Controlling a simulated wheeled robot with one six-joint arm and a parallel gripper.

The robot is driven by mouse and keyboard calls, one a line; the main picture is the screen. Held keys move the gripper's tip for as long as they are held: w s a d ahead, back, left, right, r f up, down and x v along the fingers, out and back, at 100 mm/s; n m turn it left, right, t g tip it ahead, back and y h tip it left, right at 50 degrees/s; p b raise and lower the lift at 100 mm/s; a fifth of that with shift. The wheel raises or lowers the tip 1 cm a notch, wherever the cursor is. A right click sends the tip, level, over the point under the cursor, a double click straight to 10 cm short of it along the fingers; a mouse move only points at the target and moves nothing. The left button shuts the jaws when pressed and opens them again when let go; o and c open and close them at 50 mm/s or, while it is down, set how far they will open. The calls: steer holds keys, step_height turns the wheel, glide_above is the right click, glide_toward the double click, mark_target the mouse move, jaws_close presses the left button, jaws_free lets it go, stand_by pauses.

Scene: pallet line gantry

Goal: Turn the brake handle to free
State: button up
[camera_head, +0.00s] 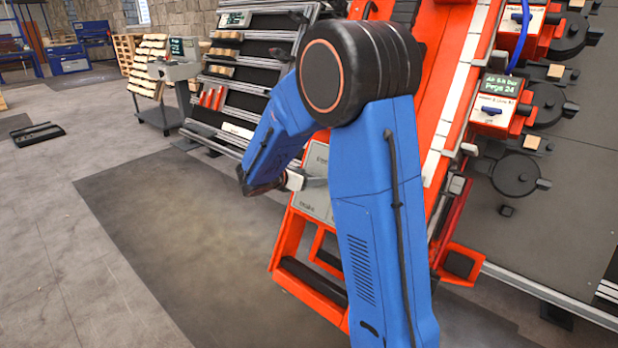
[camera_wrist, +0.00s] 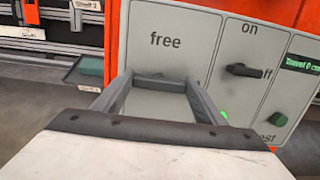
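The grey control panel (camera_wrist: 178,25) is straight ahead in the wrist view, with the word "free" at its upper left. It also shows in the head view (camera_head: 314,203), partly behind my arm. My gripper (camera_wrist: 160,80) is in front of the panel's left part, below "free", with its two grey fingers spread apart. Its end also shows in the head view (camera_head: 312,182), close to the panel. A dark bar (camera_wrist: 157,76) shows between the fingertips, possibly the brake handle. Its shape and any contact with the fingers are unclear, and the panel below it is mostly hidden.
The orange gantry frame (camera_head: 288,245) surrounds the panel. Open floor (camera_head: 130,250) lies to the left, with a rack (camera_head: 245,75) behind.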

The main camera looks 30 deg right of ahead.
steer(key=shift+c, duration=1)
steer(key=shift+m, duration=0.3)
steer(key=m, duration=0.9)
steer(key=m+g, duration=0.1)
steer(key=m, duration=0.7)
steer(key=shift+s+f+m+g+y, duration=0.2)
steer(key=shift+m+g+y, duration=0.1)
steer(key=shift+m, duration=0.1)
